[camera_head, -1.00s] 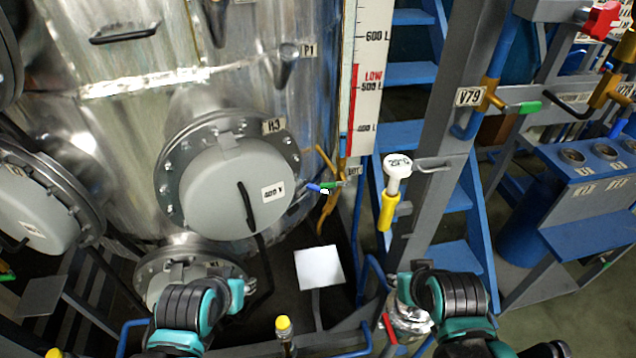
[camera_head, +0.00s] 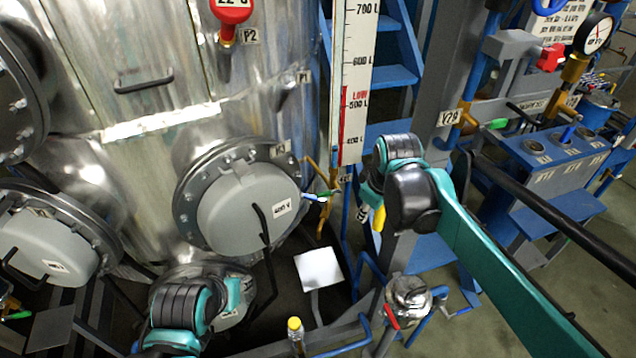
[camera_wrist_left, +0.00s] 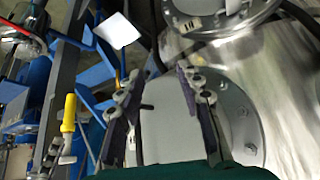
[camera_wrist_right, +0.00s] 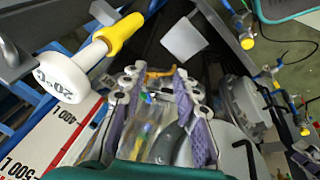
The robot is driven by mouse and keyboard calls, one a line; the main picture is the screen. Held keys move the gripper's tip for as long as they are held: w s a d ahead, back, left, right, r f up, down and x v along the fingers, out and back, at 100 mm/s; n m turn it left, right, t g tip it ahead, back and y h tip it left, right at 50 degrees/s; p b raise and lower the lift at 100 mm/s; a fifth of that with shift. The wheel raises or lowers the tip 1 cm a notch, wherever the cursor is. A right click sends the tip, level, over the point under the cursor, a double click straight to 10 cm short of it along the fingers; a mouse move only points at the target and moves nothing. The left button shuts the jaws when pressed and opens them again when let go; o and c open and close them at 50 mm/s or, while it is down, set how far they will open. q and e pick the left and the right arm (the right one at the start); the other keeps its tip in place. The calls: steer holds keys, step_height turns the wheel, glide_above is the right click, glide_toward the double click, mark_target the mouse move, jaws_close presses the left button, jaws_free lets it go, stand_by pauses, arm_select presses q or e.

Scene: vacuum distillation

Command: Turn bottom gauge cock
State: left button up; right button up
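The bottom gauge cock (camera_head: 322,195) sits under the level gauge (camera_head: 355,90), on brass-coloured pipework, with green and blue handle parts. My right gripper (camera_head: 366,190) is just right of it in the head view, partly hidden by its own wrist. In the right wrist view my right gripper (camera_wrist_right: 160,84) is open, and the cock (camera_wrist_right: 147,97) shows between its fingers; I see no contact. My left gripper (camera_head: 232,292) is low in front of the tank. In the left wrist view my left gripper (camera_wrist_left: 152,88) is open and empty, with a grey round cover behind it.
A white dial with a yellow stem (camera_wrist_right: 118,36) is close beside my right gripper. The large round hatch (camera_head: 250,208) on the steel tank lies left of the cock. A white plate (camera_head: 318,268) is below it. Blue steps and a grey post stand behind my right arm.

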steer(key=w+a+r+n+g+p, duration=0.2)
steer(key=w+a+n+p, duration=0.3)
steer(key=w, duration=0.5)
steer(key=n+g+p, duration=0.2)
steer(key=n+p, duration=0.3)
steer(key=n, duration=0.1)
glide_toward(329, 193)
steer(key=a, duration=0.3)
steer(key=shift+s+a+f+n, duration=0.25)
steer(key=shift+a+f+n, duration=0.15)
steer(key=shift+n, duration=0.1)
step_height(329, 193, down, 7)
steer(key=shift+d+f+b, duration=0.1)
steer(key=shift+f+b, duration=0.1)
steer(key=shift+b, duration=0.25)
jaws_close()
